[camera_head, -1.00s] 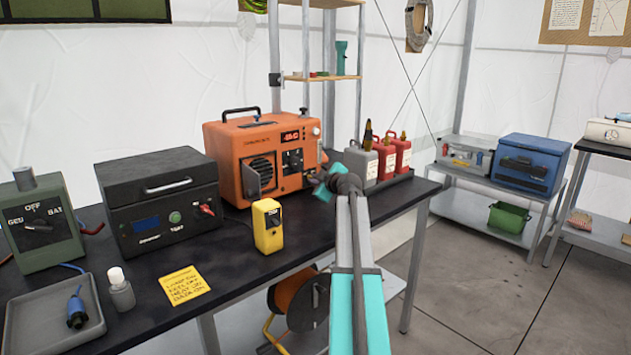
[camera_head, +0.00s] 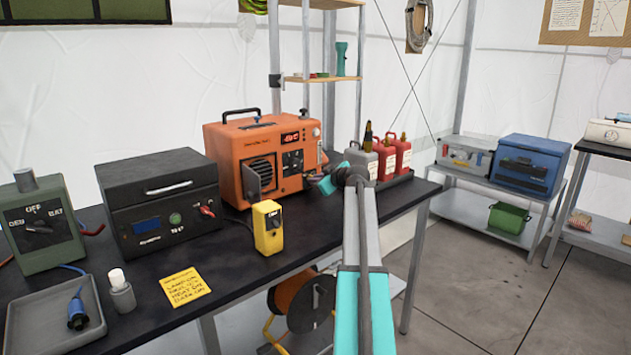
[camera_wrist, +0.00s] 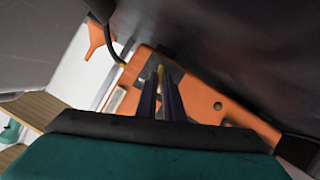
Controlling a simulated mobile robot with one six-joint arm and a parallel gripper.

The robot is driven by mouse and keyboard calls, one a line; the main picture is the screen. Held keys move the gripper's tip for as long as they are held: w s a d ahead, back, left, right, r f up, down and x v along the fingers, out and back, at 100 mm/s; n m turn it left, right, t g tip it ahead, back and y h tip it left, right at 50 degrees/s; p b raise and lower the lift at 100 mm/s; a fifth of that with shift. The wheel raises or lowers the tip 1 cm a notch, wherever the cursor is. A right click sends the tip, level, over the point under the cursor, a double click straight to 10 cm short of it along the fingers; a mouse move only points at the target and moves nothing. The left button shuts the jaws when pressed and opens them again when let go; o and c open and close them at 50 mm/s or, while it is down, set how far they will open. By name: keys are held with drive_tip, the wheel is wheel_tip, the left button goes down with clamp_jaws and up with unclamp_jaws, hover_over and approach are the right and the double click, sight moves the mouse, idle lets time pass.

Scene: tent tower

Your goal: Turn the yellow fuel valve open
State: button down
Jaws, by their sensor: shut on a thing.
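The orange heater box (camera_head: 262,158) stands on the black bench. My gripper (camera_head: 314,177) is at its right side, by the lower right edge. In the wrist view my gripper's two dark fingers (camera_wrist: 160,82) reach to the orange casing (camera_wrist: 205,102). A small yellow piece, which looks like the fuel valve (camera_wrist: 160,69), shows between the fingertips. The fingers are shut on it. Most of the valve is hidden by the fingers, so its exact angle cannot be told. In the head view the valve is hidden by my wrist.
Fuel cans, one grey (camera_head: 361,162) and two red (camera_head: 402,156), stand close behind my wrist at the right. A yellow switch box (camera_head: 268,228) and a black case (camera_head: 158,205) are on the bench at the left.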

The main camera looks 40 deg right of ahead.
drive_tip(key=m+y, duration=0.1)
drive_tip(key=m, duration=0.1)
drive_tip(key=shift+d+m+y+p, duration=0.2)
drive_tip(key=shift+m+y+p, duration=0.1)
drive_tip(key=shift+y+p, duration=0.1)
drive_tip(key=shift+d+m+y+p, duration=0.15)
drive_tip(key=shift+m+y+p, duration=0.3)
drive_tip(key=shift+m+y, duration=0.6)
drive_tip(key=m, duration=0.1)
drive_tip(key=m+y+p, duration=0.1)
drive_tip(key=m, duration=0.1)
drive_tip(key=m+t+y, duration=0.1)
drive_tip(key=shift+d+f+m, duration=0.15)
drive_tip(key=shift+d+m, duration=0.1)
drive_tip(key=shift+y+p, duration=0.3)
drive_tip(key=shift+y, duration=0.05)
drive_tip(key=c, duration=1.9)
unclamp_jaws()
drive_tip(key=shift+o, duration=0.2)
drive_tip(key=shift+s, duration=0.1)
drive_tip(key=v, duration=1.3)
drive_tip(key=shift+s, duration=0.35)
